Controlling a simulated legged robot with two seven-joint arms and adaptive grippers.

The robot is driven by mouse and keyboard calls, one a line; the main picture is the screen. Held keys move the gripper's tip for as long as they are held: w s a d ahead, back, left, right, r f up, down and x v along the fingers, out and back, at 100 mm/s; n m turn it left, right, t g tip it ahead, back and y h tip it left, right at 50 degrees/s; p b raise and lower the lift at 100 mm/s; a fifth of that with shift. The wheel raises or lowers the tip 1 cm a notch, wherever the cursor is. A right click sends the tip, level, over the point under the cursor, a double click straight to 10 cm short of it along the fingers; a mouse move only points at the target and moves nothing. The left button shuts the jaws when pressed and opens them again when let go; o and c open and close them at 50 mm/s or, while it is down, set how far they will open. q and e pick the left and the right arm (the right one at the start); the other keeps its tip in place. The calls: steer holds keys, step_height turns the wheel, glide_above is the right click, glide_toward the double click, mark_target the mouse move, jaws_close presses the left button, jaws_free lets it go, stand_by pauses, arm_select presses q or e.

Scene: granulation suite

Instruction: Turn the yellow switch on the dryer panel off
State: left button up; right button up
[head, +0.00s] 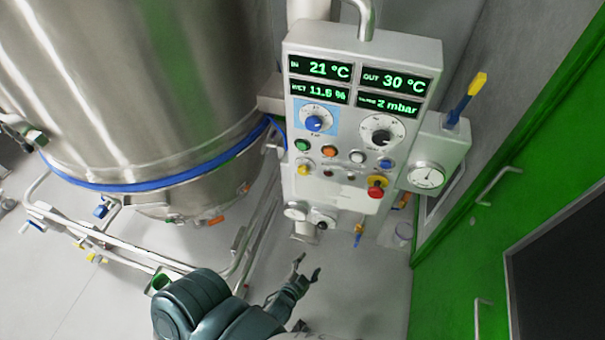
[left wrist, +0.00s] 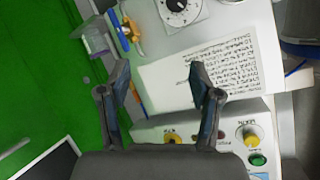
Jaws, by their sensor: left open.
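The dryer panel (head: 340,100) is a light grey box with green displays, dials and buttons. The yellow switch (head: 304,169) sits at the lower left of its face, below a green button (head: 302,145). Its on or off position is too small to tell. In the left wrist view the picture is upside down, and the yellow switch (left wrist: 247,134) shows at right above the green button (left wrist: 257,158). My left gripper (head: 308,265) is open and empty, below the panel and apart from it.
A red emergency stop (head: 376,186) sits right of the yellow switch. A gauge box (head: 438,160) is at the panel's right. A steel vessel (head: 140,80) with pipes fills the left. A green door (head: 530,190) stands at right. Floor below the panel is open.

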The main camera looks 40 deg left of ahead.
arm_select(q)
steer(key=s+a+r+t+y, duration=0.15)
steer(key=a+r, duration=0.25)
steer(key=r, duration=0.9)
steer(key=a+r+t+y, duration=0.3)
steer(key=a+r, duration=0.1)
steer(key=r, duration=0.8)
steer(key=p, duration=0.2)
glide_toward(302, 173)
steer(key=x, duration=0.9)
steer(key=shift+w+a, duration=0.1)
steer(key=shift+w, duration=0.25)
steer(key=c, duration=1.1)
